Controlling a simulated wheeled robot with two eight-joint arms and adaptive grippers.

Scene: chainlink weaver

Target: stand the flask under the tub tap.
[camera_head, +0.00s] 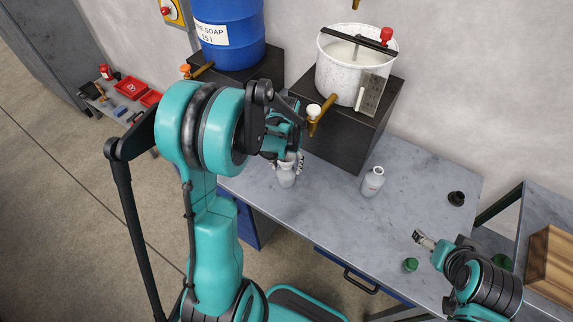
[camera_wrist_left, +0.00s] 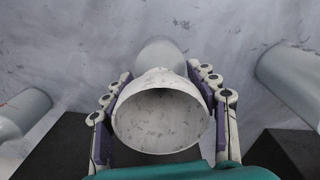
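A pale grey flask (camera_head: 286,177) is below my left gripper (camera_head: 288,157) in the head view, in front of the tub's stand. In the left wrist view the flask's wide flared mouth (camera_wrist_left: 160,125) faces the camera, between both fingers, which press close to its sides. Whether its base touches the table is unclear. The white tub (camera_head: 338,78) stands on a black block. Its brass tap (camera_head: 315,120) with a white knob juts out above and to the right of the flask. My right gripper (camera_head: 424,240) is over the table's right part, small in view, its opening unclear.
Another pale bottle (camera_head: 372,182) with a red mark stands right of the flask. A blue drum (camera_head: 229,35) with an orange-handled tap is at the left. A black cup (camera_head: 456,198) and a green object (camera_head: 410,265) lie farther right. The table between is clear.

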